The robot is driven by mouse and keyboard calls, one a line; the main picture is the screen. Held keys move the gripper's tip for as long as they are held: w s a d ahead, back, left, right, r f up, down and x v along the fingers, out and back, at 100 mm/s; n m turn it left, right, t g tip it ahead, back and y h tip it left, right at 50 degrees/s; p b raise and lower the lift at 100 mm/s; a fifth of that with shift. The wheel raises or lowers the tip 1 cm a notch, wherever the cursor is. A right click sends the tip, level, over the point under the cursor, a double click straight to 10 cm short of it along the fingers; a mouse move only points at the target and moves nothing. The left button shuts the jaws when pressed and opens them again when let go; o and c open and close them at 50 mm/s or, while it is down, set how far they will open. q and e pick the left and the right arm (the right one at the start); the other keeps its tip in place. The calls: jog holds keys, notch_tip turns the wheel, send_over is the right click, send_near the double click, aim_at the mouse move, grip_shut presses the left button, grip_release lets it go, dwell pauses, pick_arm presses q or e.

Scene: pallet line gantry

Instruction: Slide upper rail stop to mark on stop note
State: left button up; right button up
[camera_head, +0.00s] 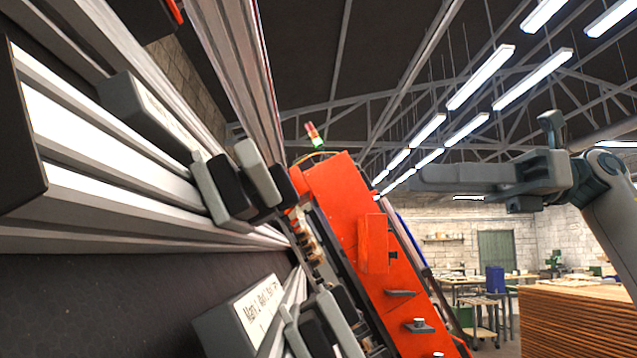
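The picture is strongly tilted. A grey and black rail stop (265,172) sits on the upper pale metal rail (110,195), left of centre. A similar stop (325,328) sits on the lower rail at the bottom edge, partly cut off. A grey block with a white printed note (168,118) stands by the upper rail; its text is too slanted to read. Another note (262,308) by the lower rail shows words starting with "Mark". My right gripper (440,178) hangs in the air at right, away from the rails and stops. Its finger gap cannot be made out. My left gripper is not in view.
An orange machine frame (345,215) with a small signal lamp (315,135) stands beyond the rails. A stack of brown boards (575,322) is at lower right. Work tables (470,282) stand farther back. Open air lies between my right gripper and the orange frame.

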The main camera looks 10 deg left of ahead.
jog(key=shift+s+p+x, duration=0.15)
jog(key=shift+p+x, duration=1.3)
jog(key=shift+x, duration=3)
jog(key=shift+s+p+x, duration=0.2)
jog(key=shift+p+x, duration=1.2)
jog(key=shift+x, duration=3.05)
jog(key=shift+d, duration=0.1)
grip_shut()
